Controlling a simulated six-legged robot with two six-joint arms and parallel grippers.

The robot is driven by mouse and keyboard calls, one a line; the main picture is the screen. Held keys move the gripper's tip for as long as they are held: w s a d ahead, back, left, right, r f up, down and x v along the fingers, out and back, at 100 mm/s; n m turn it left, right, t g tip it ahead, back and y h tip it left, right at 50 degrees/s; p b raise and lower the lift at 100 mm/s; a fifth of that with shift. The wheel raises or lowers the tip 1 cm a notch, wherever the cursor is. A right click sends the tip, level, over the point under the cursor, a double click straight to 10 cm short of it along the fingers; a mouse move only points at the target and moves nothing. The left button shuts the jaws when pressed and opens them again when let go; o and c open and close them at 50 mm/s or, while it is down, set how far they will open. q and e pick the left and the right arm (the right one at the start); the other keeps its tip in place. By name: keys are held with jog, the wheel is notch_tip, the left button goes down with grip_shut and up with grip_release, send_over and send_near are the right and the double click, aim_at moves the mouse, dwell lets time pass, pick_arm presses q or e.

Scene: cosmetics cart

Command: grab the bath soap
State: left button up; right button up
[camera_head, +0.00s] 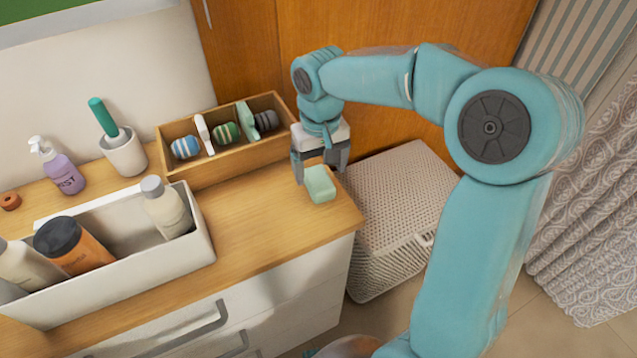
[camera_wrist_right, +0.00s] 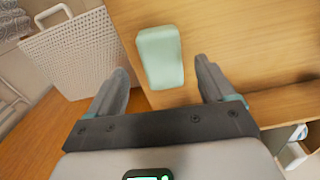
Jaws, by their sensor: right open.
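The bath soap (camera_head: 320,184) is a pale green rounded block near the right end of the wooden counter top. It also shows in the right wrist view (camera_wrist_right: 160,57), lying on the wood beyond my fingertips. My right gripper (camera_head: 320,172) is open and empty, pointing down just above and behind the soap. In the right wrist view the soap lies ahead, between the lines of the two spread fingers (camera_wrist_right: 160,85). I cannot see a gap or contact clearly in the head view. My left gripper is not in view.
A wooden divided box (camera_head: 225,165) with rolled items stands just left of my right gripper. A white bin (camera_head: 205,248) with bottles, a purple pump bottle (camera_head: 62,172) and a white cup (camera_head: 125,155) stand further left. A wicker hamper (camera_head: 395,200) stands beside the counter's right edge.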

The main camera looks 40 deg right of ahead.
aim_at(318, 178)
notch_tip(318, 178, down, 3)
jog(key=shift+w+a+f, duration=0.1)
jog(key=shift+w, duration=0.05)
jog(key=shift+f, duration=0.35)
jog(key=shift+c, duration=0.3)
jog(key=c, duration=1)
